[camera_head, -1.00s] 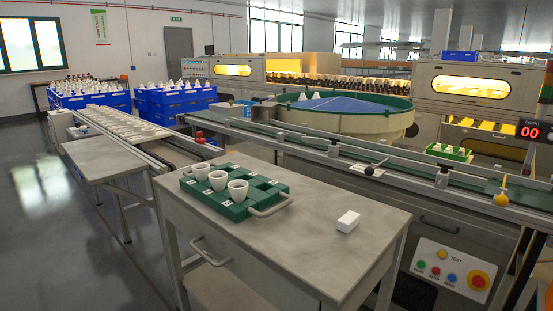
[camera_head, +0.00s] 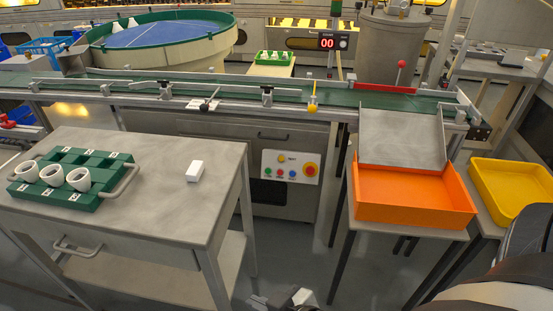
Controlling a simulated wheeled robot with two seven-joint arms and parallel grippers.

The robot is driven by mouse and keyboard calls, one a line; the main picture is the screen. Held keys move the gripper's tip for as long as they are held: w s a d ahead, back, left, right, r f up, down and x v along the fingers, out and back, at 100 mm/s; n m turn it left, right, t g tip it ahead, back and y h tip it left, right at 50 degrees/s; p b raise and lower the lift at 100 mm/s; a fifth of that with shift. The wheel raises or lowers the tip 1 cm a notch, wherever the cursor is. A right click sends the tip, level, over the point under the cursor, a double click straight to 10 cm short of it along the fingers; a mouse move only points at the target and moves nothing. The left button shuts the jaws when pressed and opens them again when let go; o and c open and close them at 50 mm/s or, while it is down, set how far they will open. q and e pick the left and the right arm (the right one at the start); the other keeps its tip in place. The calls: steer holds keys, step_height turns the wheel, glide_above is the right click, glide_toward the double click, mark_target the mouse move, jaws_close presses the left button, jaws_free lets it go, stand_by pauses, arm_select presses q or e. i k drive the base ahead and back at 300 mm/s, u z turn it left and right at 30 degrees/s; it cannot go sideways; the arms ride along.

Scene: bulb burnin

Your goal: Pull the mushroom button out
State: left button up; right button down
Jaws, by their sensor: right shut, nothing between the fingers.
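My right gripper (camera_head: 298,297) shows only in part at the bottom edge, shut and empty, low in the picture and well apart from the button. My left gripper is not in view.
An orange bin (camera_head: 415,200) and a yellow bin (camera_head: 515,190) stand at right. Open floor lies before the panel.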

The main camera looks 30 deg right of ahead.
mark_target(310, 171)
steer(key=z, duration=1.35)
